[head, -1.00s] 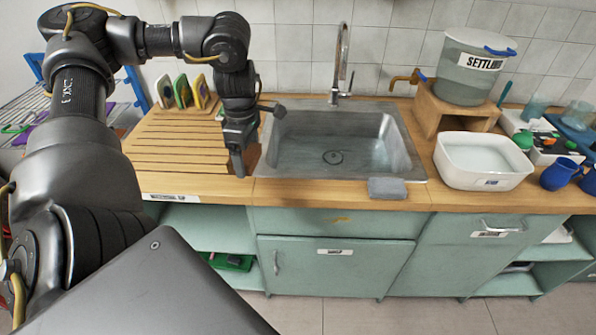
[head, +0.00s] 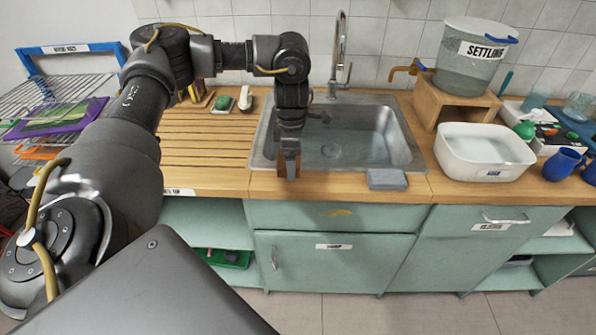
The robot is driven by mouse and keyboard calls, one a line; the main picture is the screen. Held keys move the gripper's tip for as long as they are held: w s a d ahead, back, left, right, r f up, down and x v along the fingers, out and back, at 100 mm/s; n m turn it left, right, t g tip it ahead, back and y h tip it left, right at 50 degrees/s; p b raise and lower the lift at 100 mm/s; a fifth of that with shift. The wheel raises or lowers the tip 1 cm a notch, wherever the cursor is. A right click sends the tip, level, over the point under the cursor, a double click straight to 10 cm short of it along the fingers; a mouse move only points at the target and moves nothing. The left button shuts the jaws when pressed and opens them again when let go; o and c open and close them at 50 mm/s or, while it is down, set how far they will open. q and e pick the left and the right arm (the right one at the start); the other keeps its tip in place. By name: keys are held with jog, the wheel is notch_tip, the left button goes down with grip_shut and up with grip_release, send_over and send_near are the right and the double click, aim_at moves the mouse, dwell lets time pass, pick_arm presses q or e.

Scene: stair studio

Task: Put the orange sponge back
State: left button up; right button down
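No clearly orange sponge shows. My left gripper (head: 288,166) points down over the front rim of the sink (head: 258,150). A small brownish patch (head: 281,164) shows at its fingertips; I cannot tell whether it is a held thing or part of the fingers, nor how far apart the fingers are. A grey sponge-like block (head: 387,179) lies on the counter at the sink's front right corner. My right gripper is out of view.
The wooden drainboard (head: 205,150) left of the sink is largely clear. My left arm partly hides its back left. A white basin (head: 484,160), a water container marked "SETTLING" (head: 470,65) on a wooden stand (head: 450,107), and blue mugs (head: 563,163) stand right. A tap (head: 340,60) rises behind the sink.

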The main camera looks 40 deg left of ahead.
pick_arm(q)
jog(key=shift+w+d+f, duration=0.35)
jog(key=shift+w+f, duration=0.15)
jog(key=shift+f, duration=1.75)
jog(key=shift+w+f, duration=0.1)
jog(key=shift+f, duration=0.4)
jog(key=o, duration=0.8)
jog(key=shift+r, duration=0.1)
notch_tip(320, 180, up, 13)
jog(key=shift+f+p, duration=0.1)
jog(key=shift+p, duration=0.35)
